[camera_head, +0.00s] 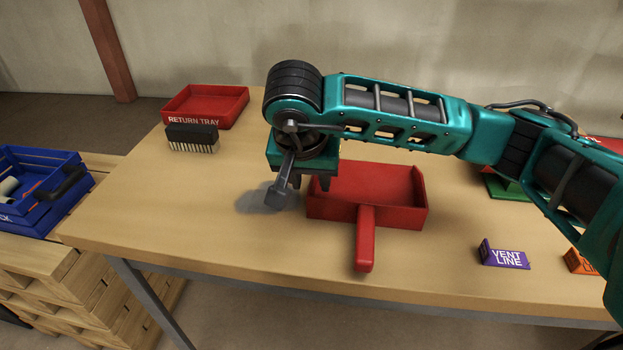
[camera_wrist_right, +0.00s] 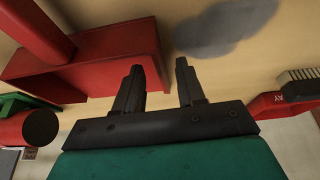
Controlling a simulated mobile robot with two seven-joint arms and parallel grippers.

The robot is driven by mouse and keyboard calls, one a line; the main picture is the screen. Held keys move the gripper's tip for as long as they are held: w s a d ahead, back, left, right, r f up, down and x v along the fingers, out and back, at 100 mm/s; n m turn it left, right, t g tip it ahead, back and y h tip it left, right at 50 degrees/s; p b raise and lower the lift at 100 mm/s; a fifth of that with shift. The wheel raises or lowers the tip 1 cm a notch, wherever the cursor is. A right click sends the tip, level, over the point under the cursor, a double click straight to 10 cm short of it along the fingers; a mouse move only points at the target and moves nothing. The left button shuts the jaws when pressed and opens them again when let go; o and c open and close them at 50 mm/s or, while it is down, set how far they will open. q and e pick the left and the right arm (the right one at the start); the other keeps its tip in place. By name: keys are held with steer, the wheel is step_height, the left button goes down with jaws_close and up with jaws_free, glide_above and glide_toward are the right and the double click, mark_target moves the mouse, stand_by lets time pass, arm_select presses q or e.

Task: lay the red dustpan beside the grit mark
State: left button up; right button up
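The red dustpan (camera_head: 388,183) lies flat on the wooden table, its handle (camera_head: 365,240) pointing towards the front edge. The grit mark, a grey patch (camera_head: 250,201), lies on the table to the dustpan's left, partly hidden by my right arm. My right gripper (camera_head: 311,183) is over the dustpan's left side, between it and the grit mark. There the dustpan (camera_wrist_right: 100,68) is beside one finger and the grit mark (camera_wrist_right: 222,30) is ahead. My left gripper is not in view.
A red return tray (camera_head: 205,106) and a black brush (camera_head: 191,138) are at the back left. A purple vent line sign (camera_head: 503,255) and an orange sign (camera_head: 581,262) stand at the front right. A blue crate (camera_head: 40,190) is off the table's left side. The front left is clear.

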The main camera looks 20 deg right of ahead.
steer(key=p+v, duration=0.2)
steer(key=v, duration=0.9)
steer(key=shift+s, duration=0.15)
